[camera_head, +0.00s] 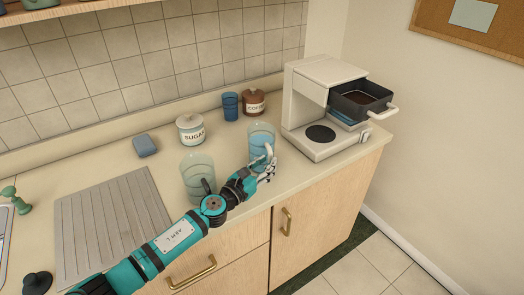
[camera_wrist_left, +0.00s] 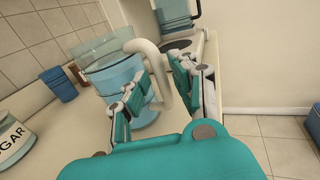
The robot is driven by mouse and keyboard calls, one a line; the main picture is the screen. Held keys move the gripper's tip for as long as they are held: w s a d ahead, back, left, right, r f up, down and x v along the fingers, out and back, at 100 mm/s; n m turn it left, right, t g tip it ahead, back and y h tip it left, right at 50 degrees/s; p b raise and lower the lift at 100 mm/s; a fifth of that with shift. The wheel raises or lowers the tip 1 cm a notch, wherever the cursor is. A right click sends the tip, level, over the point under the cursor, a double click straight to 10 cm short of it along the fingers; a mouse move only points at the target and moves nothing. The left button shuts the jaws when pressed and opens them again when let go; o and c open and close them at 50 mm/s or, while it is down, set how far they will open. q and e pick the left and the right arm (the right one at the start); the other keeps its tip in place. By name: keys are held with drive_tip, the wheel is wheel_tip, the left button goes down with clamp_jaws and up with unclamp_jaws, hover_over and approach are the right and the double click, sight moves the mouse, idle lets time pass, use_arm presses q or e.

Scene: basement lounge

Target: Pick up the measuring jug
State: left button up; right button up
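The measuring jug (camera_head: 261,138) is clear with bluish contents and stands upright on the counter, left of the coffee machine. Its pale handle faces my left gripper (camera_head: 268,170). In the left wrist view the jug (camera_wrist_left: 140,112) is close, and its handle (camera_wrist_left: 160,82) lies between the two fingers of my left gripper (camera_wrist_left: 160,90). The fingers are apart, with a visible gap on the handle's right side. The left finger covers part of the jug; I cannot tell if it touches. My right gripper is in neither view.
A second clear vessel (camera_head: 196,175) stands close behind my left forearm. A sugar jar (camera_head: 190,130), blue cup (camera_head: 230,106) and coffee jar (camera_head: 254,103) stand behind. The counter's front edge is near.

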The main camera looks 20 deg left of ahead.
use_arm(q)
drive_tip(key=x, duration=0.3)
drive_tip(key=shift+s, duration=0.15)
drive_tip(key=shift+c, duration=0.8)
clamp_jaws()
drive_tip(key=shift+r, duration=0.1)
